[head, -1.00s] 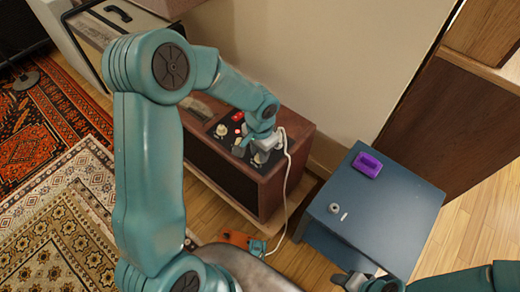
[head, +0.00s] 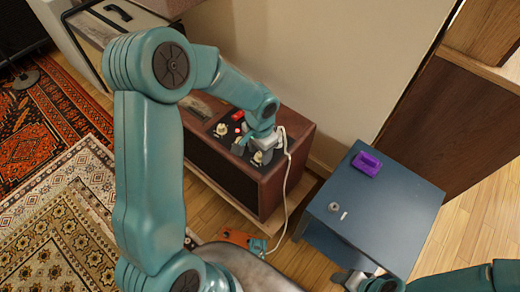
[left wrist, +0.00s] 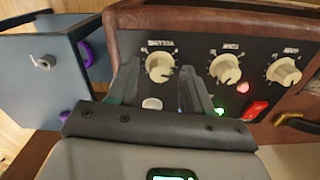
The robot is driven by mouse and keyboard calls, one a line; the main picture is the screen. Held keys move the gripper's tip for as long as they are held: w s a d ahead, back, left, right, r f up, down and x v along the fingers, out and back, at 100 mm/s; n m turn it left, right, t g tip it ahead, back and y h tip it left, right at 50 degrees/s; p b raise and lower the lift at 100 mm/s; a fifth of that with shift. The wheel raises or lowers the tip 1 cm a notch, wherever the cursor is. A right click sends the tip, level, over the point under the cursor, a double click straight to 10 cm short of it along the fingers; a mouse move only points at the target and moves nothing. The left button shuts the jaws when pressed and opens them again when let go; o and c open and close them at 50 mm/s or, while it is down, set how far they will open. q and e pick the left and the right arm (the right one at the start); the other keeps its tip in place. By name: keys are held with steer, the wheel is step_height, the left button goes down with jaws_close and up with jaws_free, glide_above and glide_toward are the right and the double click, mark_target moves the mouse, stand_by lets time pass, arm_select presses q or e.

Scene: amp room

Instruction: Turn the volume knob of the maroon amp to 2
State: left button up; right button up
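The maroon amp (head: 283,180) stands by the wall, with a dark control panel on top. In the left wrist view its panel carries three cream knobs in a row. The volume knob (left wrist: 159,66) is the leftmost, and its pointer setting is too small to read. My left gripper (left wrist: 158,72) is open, with one finger on each side of the volume knob; contact is not clear. In the head view the left gripper (head: 250,150) is over the panel and partly hides the knobs. My right gripper (head: 362,281) is at the bottom edge, away from the amp, its fingers unclear.
A red switch (left wrist: 256,110) and lit lamps lie beside the knobs. A blue cabinet (head: 390,215) with a purple object (head: 367,163) stands to the right.

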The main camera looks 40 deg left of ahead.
mark_target(260, 154)
arm_select(q)
step_height(260, 154, up, 16)
steer(key=p, duration=0.4)
steer(key=shift+r+p, duration=0.2)
steer(key=shift+p, duration=0.2)
steer(key=s+d+f+n+h, duration=0.1)
steer(key=s+d+f+h, duration=0.15)
steer(key=d+f, duration=0.45)
steer(key=s+d+f+h, duration=0.1)
steer(key=s+d+f, duration=0.25)
steer(key=f, duration=0.65)
steer(key=s+d+f+n, duration=0.3)
steer(key=s+d+f, duration=0.2)
steer(key=s+f, duration=0.35)
step_height(260, 154, up, 17)
steer(key=p, duration=1.7)
steer(key=shift+s+a+n, duration=0.25)
steer(key=shift+s+n, duration=0.05)
steer(key=shift+h, duration=0.25)
